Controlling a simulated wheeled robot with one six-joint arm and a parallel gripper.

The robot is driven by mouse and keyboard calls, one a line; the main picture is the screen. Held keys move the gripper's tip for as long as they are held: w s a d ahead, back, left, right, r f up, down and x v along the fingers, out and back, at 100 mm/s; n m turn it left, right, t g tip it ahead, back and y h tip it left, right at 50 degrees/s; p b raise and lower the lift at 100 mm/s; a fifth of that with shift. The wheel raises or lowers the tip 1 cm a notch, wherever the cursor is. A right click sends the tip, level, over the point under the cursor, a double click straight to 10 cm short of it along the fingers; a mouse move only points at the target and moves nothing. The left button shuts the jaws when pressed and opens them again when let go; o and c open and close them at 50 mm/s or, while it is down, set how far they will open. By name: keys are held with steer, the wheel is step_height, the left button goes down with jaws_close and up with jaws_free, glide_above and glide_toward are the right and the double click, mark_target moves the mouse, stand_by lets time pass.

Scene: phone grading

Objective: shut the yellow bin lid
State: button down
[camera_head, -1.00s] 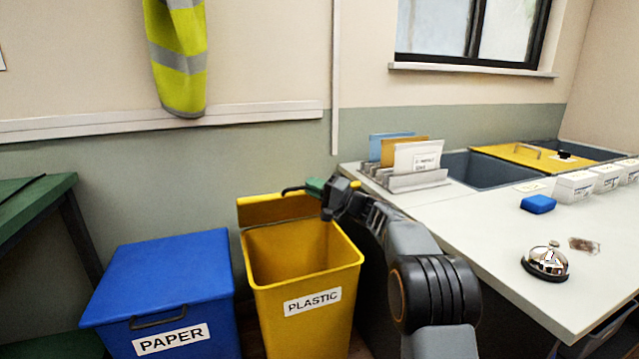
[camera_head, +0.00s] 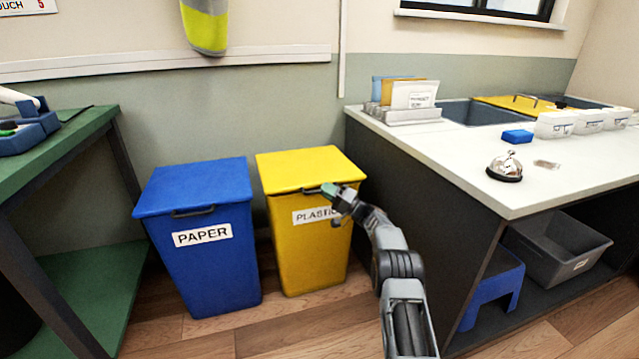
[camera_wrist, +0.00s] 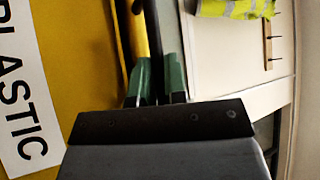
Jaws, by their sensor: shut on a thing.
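The yellow bin (camera_head: 306,255) stands on the wooden floor with a PLASTIC label on its front. Its yellow lid (camera_head: 308,167) lies flat across the top, covering the opening. A dark handle (camera_head: 310,190) is at the lid's front edge. My gripper (camera_head: 331,190) is at the right end of this handle, its green fingertips shut on it. In the wrist view the green fingers (camera_wrist: 158,82) are close together around a dark bar, beside the yellow bin front (camera_wrist: 75,60) and the PLASTIC label (camera_wrist: 22,100). The exact grip is partly hidden.
A blue PAPER bin (camera_head: 205,265) with its lid down stands just left. A green bench (camera_head: 70,150) is further left. A white counter (camera_head: 470,150) with a bell (camera_head: 505,167) is at right, with a grey tub (camera_head: 560,250) and blue stool (camera_head: 493,285) beneath.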

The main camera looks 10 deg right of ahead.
steer(key=shift+d+f, duration=0.1)
steer(key=shift+f, duration=0.65)
steer(key=shift+f, duration=0.1)
steer(key=c, duration=1.2)
jaws_free()
steer(key=shift+w+d+f, duration=0.1)
steer(key=shift+o, duration=0.2)
steer(key=p+v, duration=0.4)
steer(key=v, duration=0.9)
steer(key=shift+s+d+f, duration=0.15)
steer(key=shift+s+d, duration=0.05)
steer(key=shift+d, duration=0.05)
